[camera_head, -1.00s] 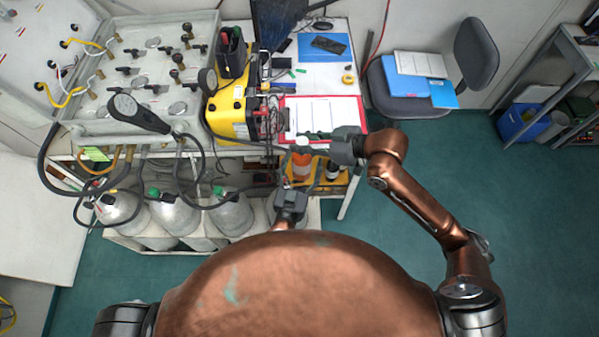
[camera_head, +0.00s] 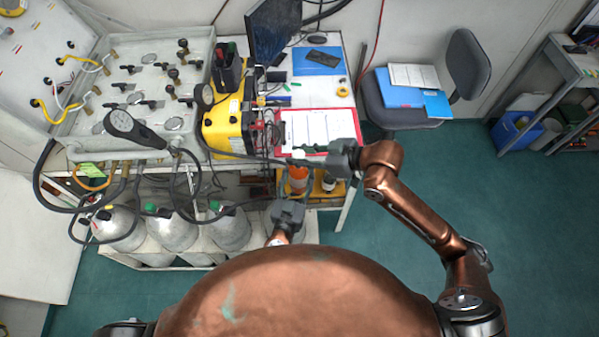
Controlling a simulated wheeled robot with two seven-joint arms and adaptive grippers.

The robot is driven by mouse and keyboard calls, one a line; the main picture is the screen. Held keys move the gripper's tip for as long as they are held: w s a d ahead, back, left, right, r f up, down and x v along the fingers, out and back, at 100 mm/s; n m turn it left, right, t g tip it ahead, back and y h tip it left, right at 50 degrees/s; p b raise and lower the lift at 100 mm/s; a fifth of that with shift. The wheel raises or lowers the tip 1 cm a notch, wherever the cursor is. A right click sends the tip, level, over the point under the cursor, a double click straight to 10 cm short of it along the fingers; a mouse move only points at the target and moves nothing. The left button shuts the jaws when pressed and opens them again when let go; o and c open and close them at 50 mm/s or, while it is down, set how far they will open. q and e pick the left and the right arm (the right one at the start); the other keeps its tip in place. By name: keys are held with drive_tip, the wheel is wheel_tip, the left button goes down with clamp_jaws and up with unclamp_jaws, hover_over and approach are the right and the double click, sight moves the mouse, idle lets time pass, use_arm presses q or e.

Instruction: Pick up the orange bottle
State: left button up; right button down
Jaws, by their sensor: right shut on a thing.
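The orange bottle (camera_head: 298,178) stands upright in the shelf space below the table's front edge, with a pale cap (camera_head: 299,154) on top. My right gripper (camera_head: 306,157) comes in from the right and is shut on the bottle near its cap. The bottle's base is hidden, so I cannot tell whether it touches the shelf. My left gripper (camera_head: 288,192) is just below the bottle in the picture, its fingers pointing toward the shelf. Its fingertips are dark and hard to make out against the bottle and shelf.
A dark bottle (camera_head: 328,182) stands right of the orange one. The table bears a red clipboard (camera_head: 358,130) and a yellow case (camera_head: 222,130). Grey cylinders (camera_head: 230,230) and hanging hoses crowd the left.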

use_arm(q)
drive_tip(key=shift+s+d, duration=0.1)
drive_tip(key=shift+d, duration=0.2)
drive_tip(key=c, duration=0.6)
use_arm(e)
drive_tip(key=shift+a+r, duration=0.1)
drive_tip(key=shift+r, duration=0.05)
use_arm(q)
drive_tip(key=shift+r, duration=0.15)
drive_tip(key=shift+c, duration=0.3)
use_arm(e)
drive_tip(key=c, duration=2)
unclamp_jaws()
use_arm(q)
drive_tip(key=shift+a, duration=0.15)
use_arm(e)
drive_tip(key=o, duration=0.5)
drive_tip(key=shift+c, duration=0.2)
